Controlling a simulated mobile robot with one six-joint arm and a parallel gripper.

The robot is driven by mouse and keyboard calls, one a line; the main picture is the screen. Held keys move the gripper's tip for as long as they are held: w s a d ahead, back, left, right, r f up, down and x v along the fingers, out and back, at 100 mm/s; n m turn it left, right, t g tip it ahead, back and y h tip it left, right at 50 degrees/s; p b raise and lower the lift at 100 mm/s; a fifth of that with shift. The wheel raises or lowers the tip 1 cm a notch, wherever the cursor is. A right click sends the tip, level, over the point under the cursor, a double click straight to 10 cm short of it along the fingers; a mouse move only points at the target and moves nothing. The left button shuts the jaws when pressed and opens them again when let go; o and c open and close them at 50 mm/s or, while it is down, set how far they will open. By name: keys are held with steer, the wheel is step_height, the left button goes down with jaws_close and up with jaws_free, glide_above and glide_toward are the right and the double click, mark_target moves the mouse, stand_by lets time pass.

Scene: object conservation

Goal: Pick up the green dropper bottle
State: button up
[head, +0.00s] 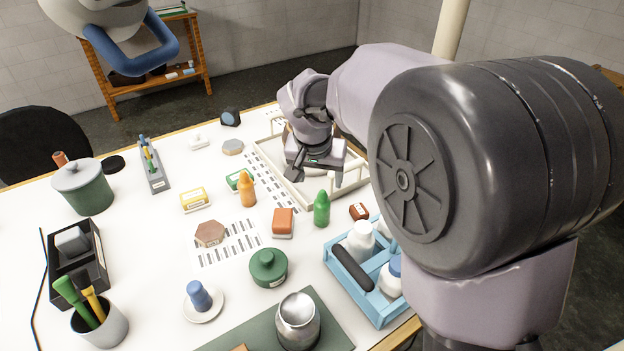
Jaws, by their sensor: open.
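The green dropper bottle (321,210) stands upright on the white table, right of the middle, with its pointed tip up. My gripper (315,178) is above the table behind the bottle, over the near part of a shallow cream tray (293,192). It is open, points down and holds nothing that I can see. It is apart from the bottle. A similar orange dropper bottle (246,190) stands to the left of the green one.
An orange-red block (283,222) stands left of the green bottle and a small dark red block (358,211) to its right. A blue caddy (376,315) with white bottles is in front right. A round green lidded pot (268,268) and a metal jar (298,322) stand nearer.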

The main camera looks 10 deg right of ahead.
mark_target(322, 201)
steer(key=x, duration=0.3)
steer(key=b+x, duration=0.1)
steer(key=x, duration=0.2)
steer(key=b+x, duration=0.1)
steer(key=x, duration=0.3)
steer(key=shift+s+f, duration=0.1)
steer(key=shift+s, duration=0.25)
steer(key=b+x, duration=0.1)
steer(key=x, duration=0.1)
steer(key=b+x, duration=0.1)
steer(key=x, duration=0.2)
steer(key=shift+a+f, duration=0.2)
steer(key=shift+r, duration=0.1)
steer(key=c, duration=0.3)
jaws_close()
